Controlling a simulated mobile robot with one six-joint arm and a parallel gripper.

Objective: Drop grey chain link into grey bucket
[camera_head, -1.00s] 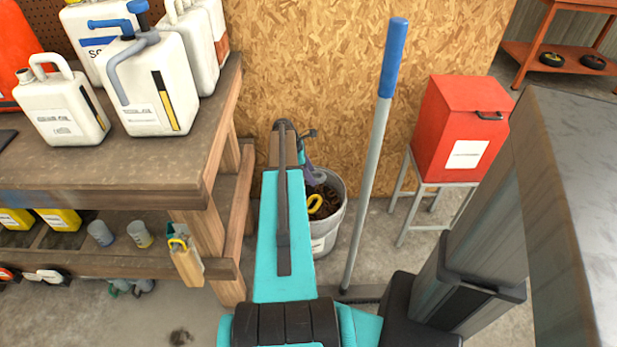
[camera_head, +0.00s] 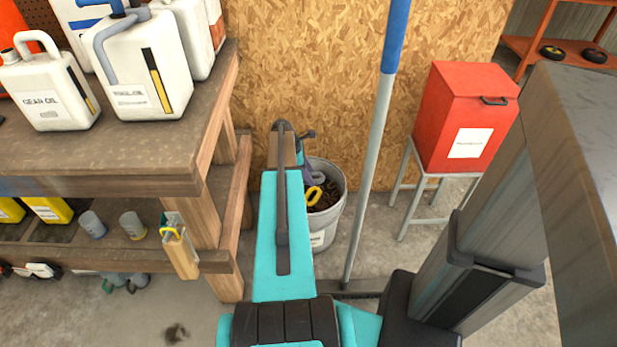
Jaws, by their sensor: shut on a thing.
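The grey bucket (camera_head: 333,230) stands on the floor against the board wall, partly hidden behind my teal arm. Dark brown bits and a yellow link (camera_head: 313,196) show inside its rim. My gripper (camera_head: 310,178) is mostly hidden by my arm; a purple-grey part of it shows over the bucket's left side, close to the yellow link. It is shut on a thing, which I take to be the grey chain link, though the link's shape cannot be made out. I cannot tell how high the gripper is above the contents.
A wooden workbench (camera_head: 110,165) with white jugs (camera_head: 145,75) stands to the left. A blue-topped pole (camera_head: 372,160) rises just right of the bucket. A red box (camera_head: 465,115) sits on a metal stand further right. Floor shows between the pole and the stand.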

